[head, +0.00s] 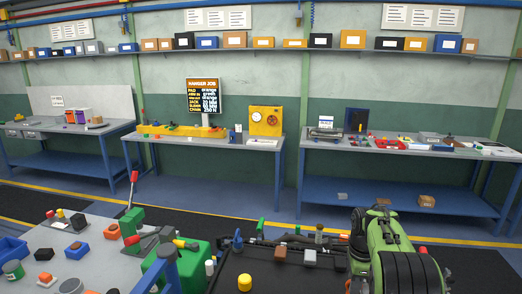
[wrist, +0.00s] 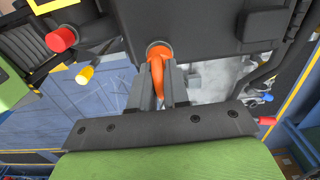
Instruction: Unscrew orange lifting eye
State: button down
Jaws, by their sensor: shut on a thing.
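In the wrist view the orange lifting eye (wrist: 157,72) stands out from the dark housing (wrist: 205,28) at top centre. Its round collar meets the housing face and its curved part hangs down between my fingers. My gripper (wrist: 159,85) has one grey finger on each side of the eye and is shut on it. The far side of the eye is hidden. In the head view my green and black arm (head: 385,250) fills the lower right, and neither my gripper nor the eye can be made out there.
A black hose (wrist: 268,70) curves at right. In the head view a grey bench with coloured parts (head: 45,240) stands at lower left, and three workbenches line the wall.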

jog(key=shift+r+p, duration=0.1)
jog(key=shift+p, duration=0.2)
jog(key=shift+r, duration=0.1)
jog(key=shift+r+p, duration=2.3)
jog(key=shift+r, duration=0.4)
jog(key=shift+f, duration=0.1)
